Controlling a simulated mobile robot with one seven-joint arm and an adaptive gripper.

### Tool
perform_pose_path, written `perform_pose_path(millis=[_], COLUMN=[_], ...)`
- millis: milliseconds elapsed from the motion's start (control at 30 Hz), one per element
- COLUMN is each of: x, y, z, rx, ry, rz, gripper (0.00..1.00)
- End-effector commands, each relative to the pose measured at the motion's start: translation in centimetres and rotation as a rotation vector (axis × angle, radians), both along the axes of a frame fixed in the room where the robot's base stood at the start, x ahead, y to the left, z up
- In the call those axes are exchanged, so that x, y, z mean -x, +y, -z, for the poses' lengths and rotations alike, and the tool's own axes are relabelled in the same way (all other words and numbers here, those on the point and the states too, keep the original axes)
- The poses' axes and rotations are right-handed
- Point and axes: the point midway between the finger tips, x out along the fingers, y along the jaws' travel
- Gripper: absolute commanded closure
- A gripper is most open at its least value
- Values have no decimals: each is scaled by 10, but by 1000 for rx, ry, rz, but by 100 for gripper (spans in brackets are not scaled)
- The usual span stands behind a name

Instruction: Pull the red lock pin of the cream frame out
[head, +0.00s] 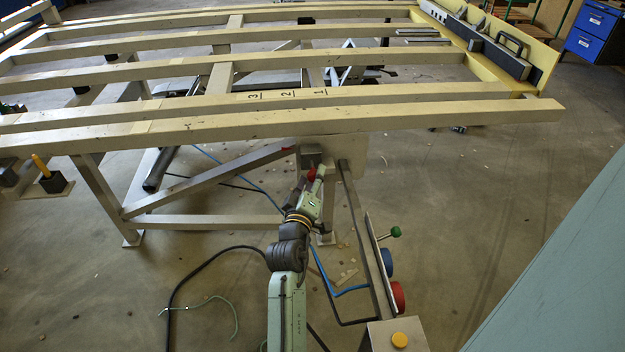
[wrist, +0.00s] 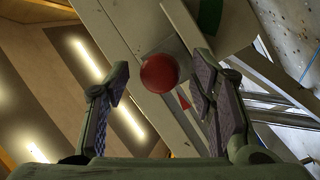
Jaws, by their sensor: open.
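The cream frame (head: 280,123) spans the head view as long parallel beams on legs. The lock pin's red round knob (head: 311,174) sits below the front beam, by the bracket at the top of the leg. In the wrist view the red knob (wrist: 159,73) shows between the two fingers, nearer the left one in depth unclear. My gripper (wrist: 162,88) is open, with a finger on either side of the knob and visible gaps to it. In the head view my gripper (head: 314,188) is just below the knob. The pin's shaft is hidden behind the knob.
A slanted control arm with a green knob (head: 396,231), a blue button (head: 387,262) and a red button (head: 397,296) stands right of my arm. A yellow button (head: 400,339) is at the bottom. Cables lie on the floor. Open floor (head: 480,210) lies to the right.

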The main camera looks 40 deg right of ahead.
Motion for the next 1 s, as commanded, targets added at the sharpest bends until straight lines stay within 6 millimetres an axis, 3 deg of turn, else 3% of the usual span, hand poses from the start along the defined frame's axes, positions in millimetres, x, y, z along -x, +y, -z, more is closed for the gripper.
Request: perform_pose_path(millis=[167,600,1000], x=[11,66,76], y=[15,81,93], z=[2,1,0], rx=[-3,-2,0], ry=[1,3,0], rz=[-2,-1,0], gripper=[50,50,50])
